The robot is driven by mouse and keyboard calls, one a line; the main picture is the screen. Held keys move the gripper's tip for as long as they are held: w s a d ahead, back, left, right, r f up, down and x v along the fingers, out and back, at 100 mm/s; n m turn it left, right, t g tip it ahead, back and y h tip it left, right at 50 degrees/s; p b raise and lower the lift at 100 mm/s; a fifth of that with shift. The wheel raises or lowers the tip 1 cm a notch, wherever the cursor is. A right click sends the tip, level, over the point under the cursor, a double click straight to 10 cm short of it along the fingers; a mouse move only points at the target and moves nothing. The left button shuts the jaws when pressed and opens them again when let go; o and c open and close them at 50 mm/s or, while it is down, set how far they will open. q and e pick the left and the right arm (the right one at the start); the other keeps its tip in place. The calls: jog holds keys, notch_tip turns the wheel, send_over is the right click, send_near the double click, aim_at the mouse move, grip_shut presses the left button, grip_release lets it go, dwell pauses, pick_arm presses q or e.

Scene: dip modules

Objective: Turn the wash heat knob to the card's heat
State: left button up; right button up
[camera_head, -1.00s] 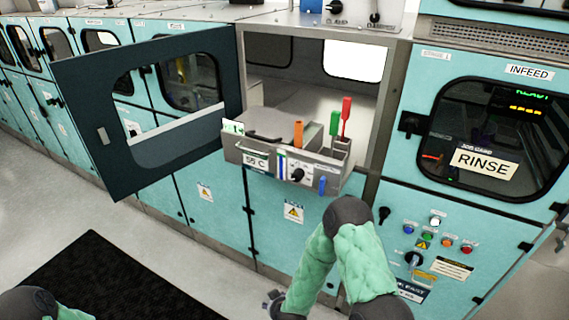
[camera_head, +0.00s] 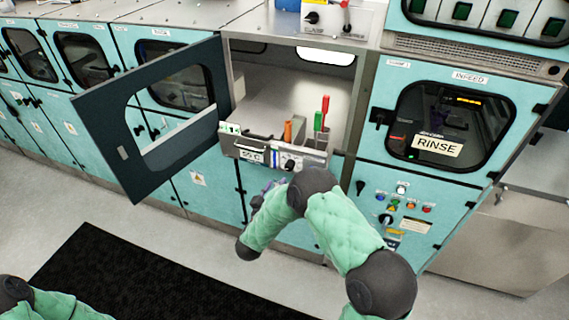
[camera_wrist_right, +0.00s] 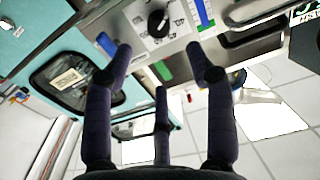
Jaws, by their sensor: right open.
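The wash heat knob (camera_head: 290,164), a small round black knob on a white plate, is on the front of the steel tray unit. In the right wrist view the black knob (camera_wrist_right: 157,22) is near the top, its plate printed with small marks. A label plate (camera_head: 250,155) left of the knob seems to read 50 or 55 C; the digits are blurred. My left gripper is out of view.
An open dark door (camera_head: 150,120) stands left of the tray. Orange (camera_head: 288,131), green (camera_head: 318,121) and red (camera_head: 325,104) handles stick up from the tray. A RINSE sign (camera_head: 437,145) is on the right-hand window. A black mat (camera_head: 130,280) lies on the floor.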

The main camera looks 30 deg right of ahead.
aim_at(288, 168)
jog(key=p+x, duration=0.1)
jog(key=x, duration=1)
jog(key=shift+s, duration=0.1)
jog(key=shift+c, duration=0.3)
grip_shut()
